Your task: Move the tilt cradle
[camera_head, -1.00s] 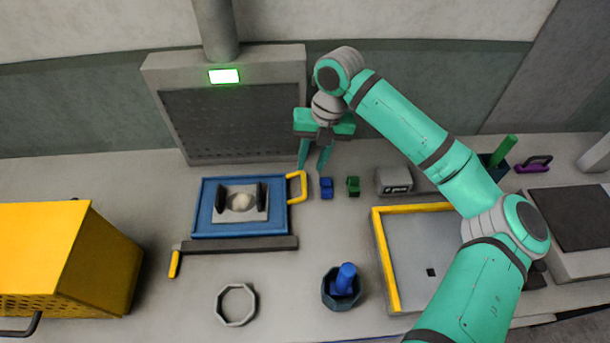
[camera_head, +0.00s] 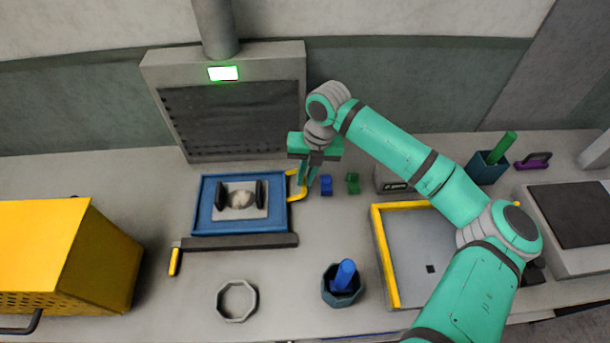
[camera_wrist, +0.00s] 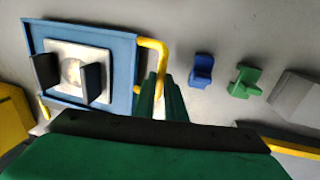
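The tilt cradle appears to be the blue rectangular tray (camera_head: 208,222), with a grey plate, two dark upright pads and a pale round lump in its middle. It also shows in the wrist view (camera_wrist: 37,42). A yellow handle (camera_head: 303,194) sticks out from its right side. My gripper (camera_head: 307,182) is down at this handle. In the wrist view, its green fingers (camera_wrist: 161,82) stand close together on either side of the handle bar (camera_wrist: 163,58) and look closed on it. The fingers hide the handle's near part.
Blue (camera_head: 326,186) and green (camera_head: 353,184) blocks sit just right of the handle. A dark bar (camera_head: 240,242) lies along the tray's front. A grey press-like box (camera_head: 225,62) stands behind, a yellow housing (camera_head: 90,250) at left. A grey ring (camera_head: 220,302) and a cup (camera_head: 342,298) are in front.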

